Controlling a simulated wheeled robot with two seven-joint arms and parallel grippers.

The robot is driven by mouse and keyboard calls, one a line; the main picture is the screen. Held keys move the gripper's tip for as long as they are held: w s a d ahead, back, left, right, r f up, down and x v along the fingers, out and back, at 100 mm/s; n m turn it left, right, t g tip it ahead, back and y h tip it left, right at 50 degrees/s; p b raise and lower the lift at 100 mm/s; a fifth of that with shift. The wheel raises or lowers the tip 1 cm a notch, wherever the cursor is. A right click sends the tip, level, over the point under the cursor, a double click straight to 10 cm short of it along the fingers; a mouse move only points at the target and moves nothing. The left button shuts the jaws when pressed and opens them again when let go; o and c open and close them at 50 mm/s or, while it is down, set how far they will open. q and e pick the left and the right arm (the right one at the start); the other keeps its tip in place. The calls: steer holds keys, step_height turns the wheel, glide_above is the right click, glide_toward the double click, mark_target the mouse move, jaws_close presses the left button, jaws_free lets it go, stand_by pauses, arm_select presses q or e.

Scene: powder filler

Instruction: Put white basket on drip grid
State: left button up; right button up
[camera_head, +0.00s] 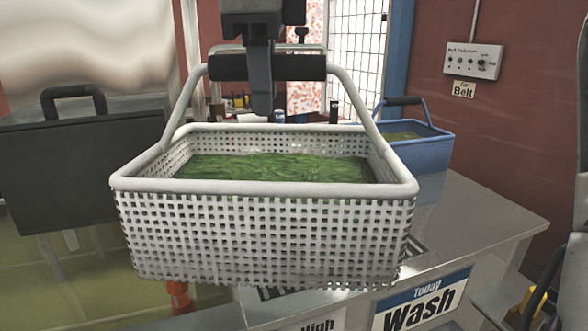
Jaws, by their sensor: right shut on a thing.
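The white basket (262,238) hangs close in front of me, upright and level, with green leafy stuff (270,168) in it. My right gripper (265,70) comes down from the top of the picture and is shut on the basket's black handle grip. A dark slotted patch (410,250), maybe part of the drip grid, shows on the metal counter beside and below the basket. The basket hides most of that area. I cannot tell how far the basket's bottom is above the counter. My left gripper is not in view.
A blue basket (425,150) with green content stands on the metal counter (480,215) behind at the right. A dark box with a handle (80,150) is at the left. A "Today Wash" sign (422,305) is on the counter's front. A control box (472,60) hangs on the red wall.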

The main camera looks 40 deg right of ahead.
steer(key=shift+d, duration=0.35)
glide_toward(326, 155)
steer(key=w+a+f, duration=0.1)
steer(key=w+a, duration=0.1)
steer(key=d+f, duration=0.2)
steer(key=w+d+f, duration=0.1)
steer(key=d+f, duration=0.1)
steer(key=f, duration=0.1)
steer(key=shift+w, duration=0.1)
steer(key=shift+w+d+f, duration=0.2)
steer(key=shift+d+f, duration=0.25)
steer(key=shift+f, duration=0.1)
steer(key=shift+s+x, duration=0.15)
steer(key=shift+x, duration=0.75)
steer(key=shift+s+x, duration=0.15)
steer(key=shift+x, duration=0.8)
steer(key=o, duration=0.6)
steer(key=shift+f, duration=0.2)
steer(key=shift+c, duration=0.2)
steer(key=o, duration=0.4)
